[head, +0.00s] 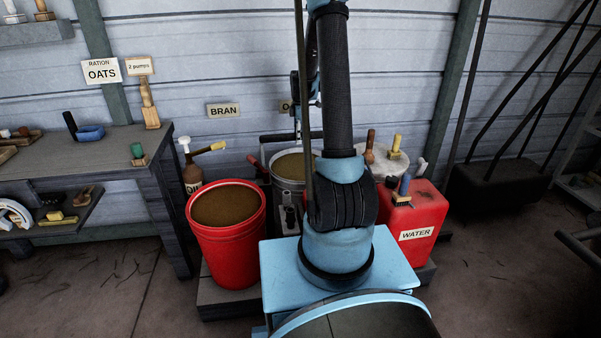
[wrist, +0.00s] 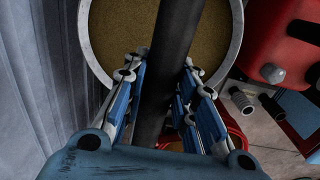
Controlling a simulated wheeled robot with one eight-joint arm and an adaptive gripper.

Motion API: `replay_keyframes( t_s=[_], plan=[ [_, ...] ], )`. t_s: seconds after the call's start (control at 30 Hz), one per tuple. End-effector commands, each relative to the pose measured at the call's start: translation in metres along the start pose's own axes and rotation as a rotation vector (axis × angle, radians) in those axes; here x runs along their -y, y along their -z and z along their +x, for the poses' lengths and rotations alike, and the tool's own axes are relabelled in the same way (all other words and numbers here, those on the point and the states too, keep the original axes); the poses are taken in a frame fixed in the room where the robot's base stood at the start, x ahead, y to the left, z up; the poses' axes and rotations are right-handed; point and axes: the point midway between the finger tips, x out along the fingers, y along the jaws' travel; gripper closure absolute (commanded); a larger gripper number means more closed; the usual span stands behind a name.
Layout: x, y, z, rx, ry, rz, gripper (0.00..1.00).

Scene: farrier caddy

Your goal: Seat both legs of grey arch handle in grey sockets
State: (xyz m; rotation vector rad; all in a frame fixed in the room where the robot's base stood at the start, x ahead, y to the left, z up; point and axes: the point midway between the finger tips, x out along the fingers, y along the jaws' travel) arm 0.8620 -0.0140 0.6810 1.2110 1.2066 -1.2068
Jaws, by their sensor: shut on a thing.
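My gripper (wrist: 163,105) is shut on a dark grey bar that runs between its blue finger pads, which looks like the arch handle (wrist: 176,45). In the head view a thin grey bar (head: 275,137) shows at my gripper (head: 299,128), over the round bran bucket; my arm covers part of it. The legs cannot be made out clearly. Two short grey tubes, probably the sockets, show in the wrist view, one (wrist: 242,101) left of the other (wrist: 271,105). They are apart from the bar. In the head view a small grey and black piece (head: 289,218) shows there, partly behind my arm.
The bran bucket (wrist: 235,38) lies below my gripper. A red bucket (head: 225,251) stands left, and a red water can (head: 417,215) with brushes stands right. A bench (head: 75,150) is at far left. The wall (wrist: 35,90) is close behind. Open floor (head: 500,275) lies at right.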

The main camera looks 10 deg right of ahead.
Motion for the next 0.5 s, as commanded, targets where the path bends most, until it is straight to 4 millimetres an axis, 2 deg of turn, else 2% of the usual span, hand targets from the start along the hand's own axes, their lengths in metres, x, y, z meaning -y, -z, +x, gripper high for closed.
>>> replay_keyframes(
  t_s=[0.5],
  plan=[
    [0.0001, -0.0001, 0.0049, 0.000, 0.000, 0.000, 1.00]
  ],
)
